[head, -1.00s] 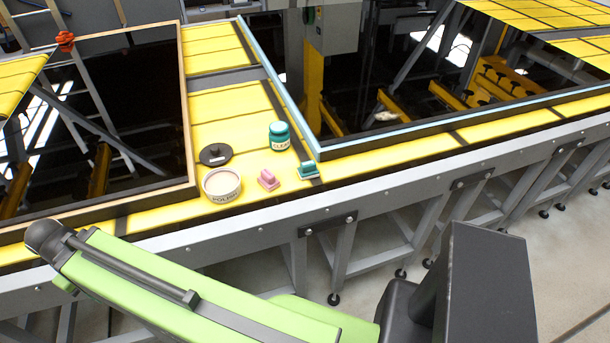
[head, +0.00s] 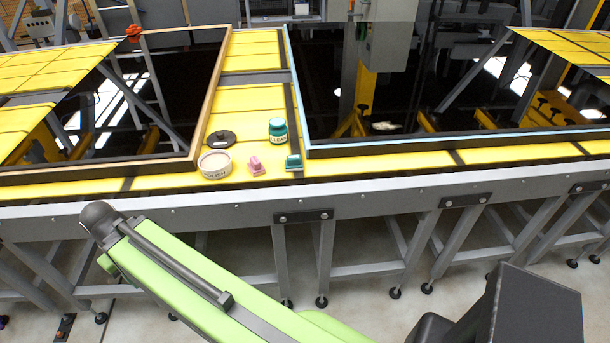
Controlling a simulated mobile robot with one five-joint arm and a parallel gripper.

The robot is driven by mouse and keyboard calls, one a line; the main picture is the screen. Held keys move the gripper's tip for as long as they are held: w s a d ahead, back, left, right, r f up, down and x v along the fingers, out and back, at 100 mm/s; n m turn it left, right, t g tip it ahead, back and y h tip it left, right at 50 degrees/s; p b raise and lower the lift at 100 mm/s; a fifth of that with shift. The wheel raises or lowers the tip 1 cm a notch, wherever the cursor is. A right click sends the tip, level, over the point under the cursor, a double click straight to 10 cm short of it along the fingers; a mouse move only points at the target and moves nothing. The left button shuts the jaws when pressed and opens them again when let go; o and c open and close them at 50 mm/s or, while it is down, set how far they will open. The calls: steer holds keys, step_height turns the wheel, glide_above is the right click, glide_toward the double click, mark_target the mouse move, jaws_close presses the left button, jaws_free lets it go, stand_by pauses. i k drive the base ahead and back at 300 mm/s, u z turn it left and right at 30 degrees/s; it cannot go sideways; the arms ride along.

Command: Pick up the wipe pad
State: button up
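Two small handled pads sit on the yellow work surface. One is a pink pad (head: 256,166) and the other is a teal pad (head: 293,162) to its right. I cannot tell from the picture which of them is the wipe pad. They stand apart, close to the table's front edge. My green arm crosses the lower part of the view, in front of the table and below the pads. My gripper is not visible, so its state does not show.
An open tub (head: 215,165) stands left of the pink pad, with a dark round lid (head: 221,139) behind it. A teal jar (head: 278,131) stands behind the pads. Framed dark panels lie on both sides. The table's grey front rail (head: 380,203) runs across the view.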

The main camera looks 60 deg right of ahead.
mark_target(292, 163)
steer(key=z, duration=0.2)
steer(key=i, duration=0.9)
steer(key=u, duration=0.1)
